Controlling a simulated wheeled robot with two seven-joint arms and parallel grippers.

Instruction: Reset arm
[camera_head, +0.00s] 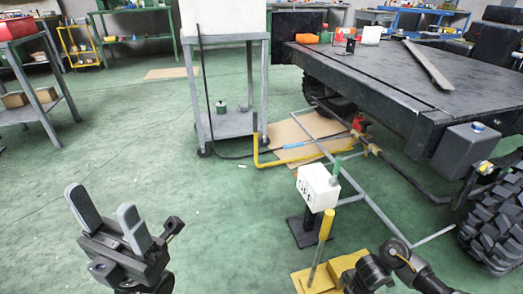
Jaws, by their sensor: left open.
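My left gripper (105,220) is at the lower left of the head view. Its two grey fingers point up and stand apart, with nothing between them. It is over the green floor, clear of other things. At the lower right, a dark jointed arm part (385,268) shows at the bottom edge, but I cannot make out a right gripper on it.
A white box marked OFF (318,188) stands on a dark post, beside a yellow-handled rod (327,224) on a yellow base (318,280). A black chassis (400,82) with a large tyre (498,222) fills the right. A grey cart (229,124) stands behind. Open floor lies at left.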

